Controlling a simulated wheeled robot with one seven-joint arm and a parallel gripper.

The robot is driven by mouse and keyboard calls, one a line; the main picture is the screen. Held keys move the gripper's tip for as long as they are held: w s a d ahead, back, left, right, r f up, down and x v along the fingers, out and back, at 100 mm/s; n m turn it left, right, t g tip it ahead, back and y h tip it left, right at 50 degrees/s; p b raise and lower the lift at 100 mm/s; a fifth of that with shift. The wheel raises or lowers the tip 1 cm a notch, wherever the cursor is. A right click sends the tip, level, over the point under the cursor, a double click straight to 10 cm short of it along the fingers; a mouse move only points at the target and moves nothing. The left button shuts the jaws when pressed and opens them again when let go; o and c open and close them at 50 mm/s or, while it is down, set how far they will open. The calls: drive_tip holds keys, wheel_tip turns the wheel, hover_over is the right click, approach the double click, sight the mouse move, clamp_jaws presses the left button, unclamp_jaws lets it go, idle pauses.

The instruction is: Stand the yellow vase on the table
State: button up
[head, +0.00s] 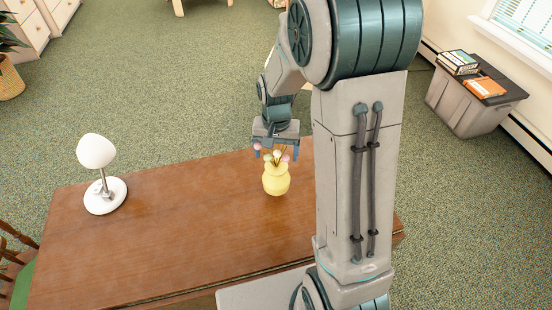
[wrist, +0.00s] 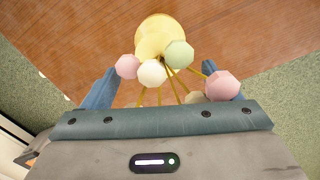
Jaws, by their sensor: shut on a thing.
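The yellow vase (head: 276,181) is upright over the brown wooden table (head: 190,215), near its far edge. Round pink, white and green flowers on thin stems stand in it. My gripper (head: 276,154) is above it, pointing down, its fingers on either side of the flowers and shut on the vase. In the wrist view the vase (wrist: 153,30) shows beyond the flowers, with the table top (wrist: 60,40) behind it. The flowers partly hide where the fingers meet the vase. I cannot tell whether its base touches the table.
A white lamp (head: 105,195) stands on the left part of the table. The table top between lamp and vase is clear. A grey bin (head: 463,105) with books on its lid stands on the carpet at right. A wooden chair (head: 15,255) is at the left edge.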

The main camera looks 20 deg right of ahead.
drive_tip(key=shift+f+p, duration=0.3)
drive_tip(key=shift+f, duration=1.65)
drive_tip(key=shift+f, duration=0.2)
drive_tip(key=o, duration=1.6)
drive_tip(key=shift+c, duration=0.2)
wheel_tip(320, 180, up, 11)
drive_tip(key=shift+r+b, duration=0.2)
drive_tip(key=shift+b, duration=0.15)
drive_tip(key=shift+s+r, duration=0.15)
drive_tip(key=shift+r, duration=0.45)
drive_tip(key=s+r+n+t, duration=0.1)
drive_tip(key=s+r+n, duration=0.1)
drive_tip(key=s, duration=0.6)
drive_tip(key=s+r+n+t, duration=0.2)
drive_tip(key=s+r, duration=0.2)
drive_tip(key=s, duration=0.5)
drive_tip(key=shift+r+n, duration=0.25)
drive_tip(key=shift+n, duration=0.15)
